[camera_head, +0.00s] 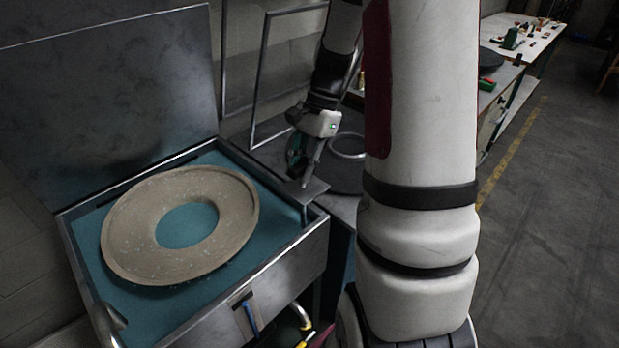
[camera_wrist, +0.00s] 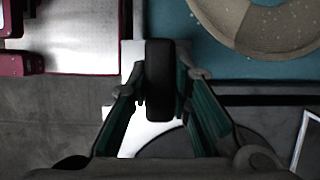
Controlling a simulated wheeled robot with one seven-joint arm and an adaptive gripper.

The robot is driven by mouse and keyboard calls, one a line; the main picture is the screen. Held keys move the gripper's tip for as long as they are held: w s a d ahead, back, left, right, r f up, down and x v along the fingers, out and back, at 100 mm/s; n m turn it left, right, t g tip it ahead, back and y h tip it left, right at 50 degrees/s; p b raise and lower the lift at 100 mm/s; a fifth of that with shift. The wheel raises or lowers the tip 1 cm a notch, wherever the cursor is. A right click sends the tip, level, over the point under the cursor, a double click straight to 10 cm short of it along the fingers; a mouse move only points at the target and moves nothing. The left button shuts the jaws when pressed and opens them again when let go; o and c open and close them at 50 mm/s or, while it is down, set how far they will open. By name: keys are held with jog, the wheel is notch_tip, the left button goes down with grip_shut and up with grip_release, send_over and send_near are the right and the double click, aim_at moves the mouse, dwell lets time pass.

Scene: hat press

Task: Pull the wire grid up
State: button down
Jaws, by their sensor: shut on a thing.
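My gripper (camera_head: 307,170) is at the right corner of the press, just above a small grey plate (camera_head: 312,188). In the wrist view my gripper (camera_wrist: 165,95) is shut on a black rounded handle (camera_wrist: 159,80), which stands between the two fingers. What the handle joins to is hidden. A thin metal frame (camera_head: 265,78) stands upright behind the press, apart from my gripper. It may be the wire grid, but no mesh can be made out. A tan ring-shaped form (camera_head: 130,235) lies on the press's teal bed (camera_head: 85,225).
The press's large metal lid (camera_head: 110,95) stands open at the back left. A pale ring (camera_head: 348,146) lies on a dark surface behind my gripper. A bench (camera_head: 535,45) with small tools stands at the far right. The floor (camera_head: 560,200) at right is clear.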

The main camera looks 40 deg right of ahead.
notch_tip(320, 180, up, 13)
jog(key=p, duration=0.6)
jog(key=shift+w+r, duration=0.1)
jog(key=c, duration=1.4)
grip_release()
jog(key=shift+c, duration=0.2)
jog(key=v, duration=1.2)
jog(key=shift+a, duration=0.15)
